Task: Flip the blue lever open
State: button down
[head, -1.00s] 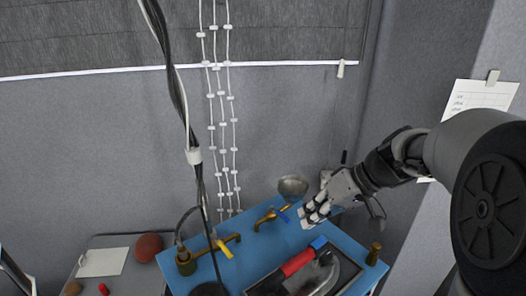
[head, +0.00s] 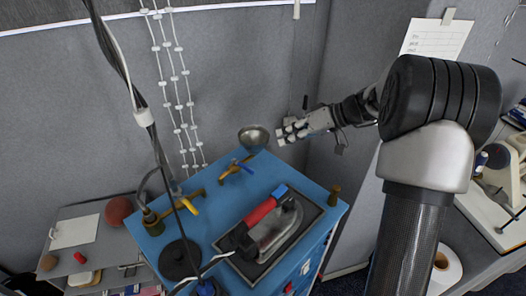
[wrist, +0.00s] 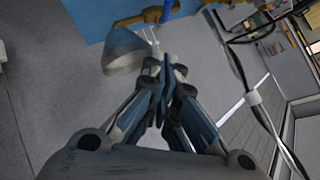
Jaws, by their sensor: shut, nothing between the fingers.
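The blue lever (head: 244,160) sits on a brass tap (head: 229,171) on the far part of the blue cabinet top (head: 205,200). It points up and right in the head view; I cannot tell its exact setting. In the wrist view the blue lever (wrist: 169,9) shows in part at the top edge, beside the brass tap (wrist: 132,20). My gripper (head: 282,136) is right of the lever and apart from it, just past the metal bowl. In the wrist view my gripper (wrist: 165,62) is shut with its fingers together and empty.
A second brass tap has a yellow lever (head: 188,206). A red-handled iron (head: 275,228) lies on a dark tray. Cables hang at left.

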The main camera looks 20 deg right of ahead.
aim_at(243, 166)
jog(key=s+f+x, duration=0.1)
jog(key=s+x, duration=0.1)
jog(key=x, duration=1)
jog(key=shift+a+f+b, duration=0.25)
jog(key=shift+f+b, duration=0.05)
jog(key=shift+f, duration=0.2)
jog(key=shift+s+b, duration=0.1)
jog(key=shift+b, duration=0.35)
jog(key=shift+s+a+m+t+b, duration=0.15)
jog(key=shift+m+t+b, duration=0.2)
jog(key=shift+b, duration=0.25)
